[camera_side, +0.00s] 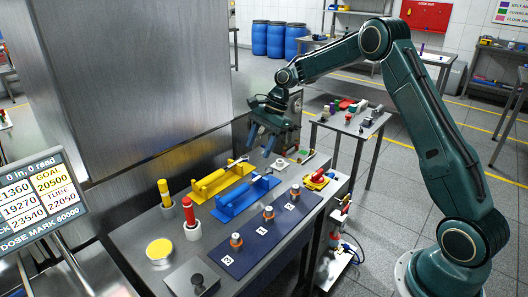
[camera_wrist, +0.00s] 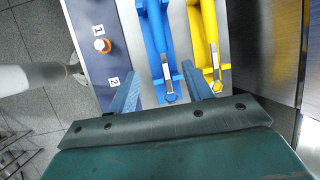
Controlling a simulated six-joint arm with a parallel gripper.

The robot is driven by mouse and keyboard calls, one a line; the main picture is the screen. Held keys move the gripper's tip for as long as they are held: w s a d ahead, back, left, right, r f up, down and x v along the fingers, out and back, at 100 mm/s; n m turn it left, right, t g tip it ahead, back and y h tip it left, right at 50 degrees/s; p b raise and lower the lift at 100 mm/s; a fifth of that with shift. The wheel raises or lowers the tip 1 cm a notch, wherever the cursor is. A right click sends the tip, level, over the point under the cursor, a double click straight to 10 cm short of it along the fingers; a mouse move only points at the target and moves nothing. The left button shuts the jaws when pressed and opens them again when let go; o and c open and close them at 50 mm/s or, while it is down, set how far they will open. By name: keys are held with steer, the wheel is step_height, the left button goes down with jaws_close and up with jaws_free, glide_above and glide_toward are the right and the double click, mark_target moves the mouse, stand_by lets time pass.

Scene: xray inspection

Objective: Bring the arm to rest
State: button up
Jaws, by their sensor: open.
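My gripper (camera_side: 261,140) hangs at the end of my raised arm, above the far part of the steel bench (camera_side: 140,225). Its two blue fingers are apart with nothing between them. In the wrist view my gripper (camera_wrist: 160,75) also shows open, its fingers on either side of the near end of the blue holder (camera_wrist: 157,50). In the side view the blue holder (camera_side: 240,198) and the yellow holder (camera_side: 215,181) lie side by side on the bench, below the gripper and apart from it.
A dark blue mat (camera_side: 245,253) carries several small orange-and-metal pieces beside number labels. A red-topped cylinder (camera_side: 189,212) and a yellow-topped one (camera_side: 165,194) stand upright at left. A score screen (camera_side: 40,197) is at far left. A large steel cabinet (camera_side: 140,80) rises behind the bench.

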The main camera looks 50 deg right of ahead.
steer(key=s+a+r+n+t+h, duration=0.1)
steer(key=s+a+r+n, duration=0.3)
steer(key=s+r, duration=0.4)
steer(key=s+a+r+n+t+h, duration=0.1)
steer(key=s+a+r+n+h, duration=0.15)
steer(key=s+r+n, duration=0.4)
steer(key=s+a+n+t, duration=0.1)
steer(key=s+n, duration=0.6)
steer(key=s, duration=1.4)
steer(key=shift+s+a+r+t+h, duration=0.2)
steer(key=shift+r+t+h, duration=0.1)
steer(key=shift+t+h, duration=0.15)
steer(key=shift+w, duration=0.1)
